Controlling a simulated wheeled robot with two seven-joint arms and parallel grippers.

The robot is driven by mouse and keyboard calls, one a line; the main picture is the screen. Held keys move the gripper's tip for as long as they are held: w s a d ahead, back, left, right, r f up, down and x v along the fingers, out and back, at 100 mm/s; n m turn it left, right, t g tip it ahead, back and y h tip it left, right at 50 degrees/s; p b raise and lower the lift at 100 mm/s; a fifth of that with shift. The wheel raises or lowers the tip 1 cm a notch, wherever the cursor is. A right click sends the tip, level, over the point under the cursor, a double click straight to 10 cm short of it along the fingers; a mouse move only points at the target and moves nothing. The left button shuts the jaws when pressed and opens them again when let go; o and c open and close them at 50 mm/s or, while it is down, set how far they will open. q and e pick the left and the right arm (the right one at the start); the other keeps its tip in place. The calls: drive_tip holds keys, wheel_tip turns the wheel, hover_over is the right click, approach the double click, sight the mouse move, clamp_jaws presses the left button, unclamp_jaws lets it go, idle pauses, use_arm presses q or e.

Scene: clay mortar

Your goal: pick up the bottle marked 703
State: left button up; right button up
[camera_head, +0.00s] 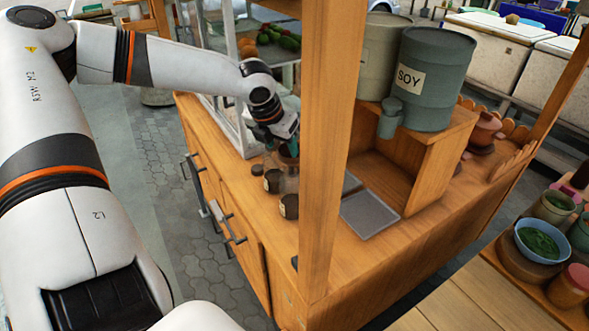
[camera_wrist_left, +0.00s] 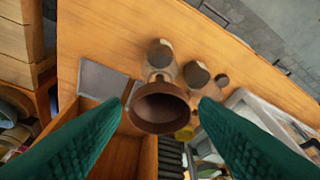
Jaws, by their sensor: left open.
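Several small bottles with dark caps stand on the wooden counter. In the head view I see one dark-capped bottle (camera_head: 272,181) and another (camera_head: 289,207) in front of it; no number is readable, so I cannot tell which is 703. In the left wrist view, two capped bottles (camera_wrist_left: 160,56) (camera_wrist_left: 197,75) show from above beyond my fingertips. My right gripper is not in view.
A wooden post (camera_head: 331,140) rises right of the gripper. A grey flat plate (camera_head: 369,214) lies on the counter. A grey drum marked SOY (camera_head: 425,85) stands on a wooden box. A glass case is left of my gripper.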

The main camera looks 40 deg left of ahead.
sight(284, 157)
use_arm(q)
drive_tip(key=x, duration=0.3)
drive_tip(key=shift+w+f, duration=0.1)
drive_tip(key=shift+f, duration=0.2)
drive_tip(key=shift+s+d+f, duration=0.1)
drive_tip(key=shift+s+f, duration=0.1)
drive_tip(key=shift+f, duration=0.1)
drive_tip(key=x, duration=0.5)
drive_tip(key=shift+w+b, duration=0.4)
drive_tip(key=shift+w, duration=0.05)
drive_tip(key=shift+a, duration=0.25)
drive_tip(key=c, duration=0.6)
clamp_jaws()
drive_tip(key=shift+r, duration=0.1)
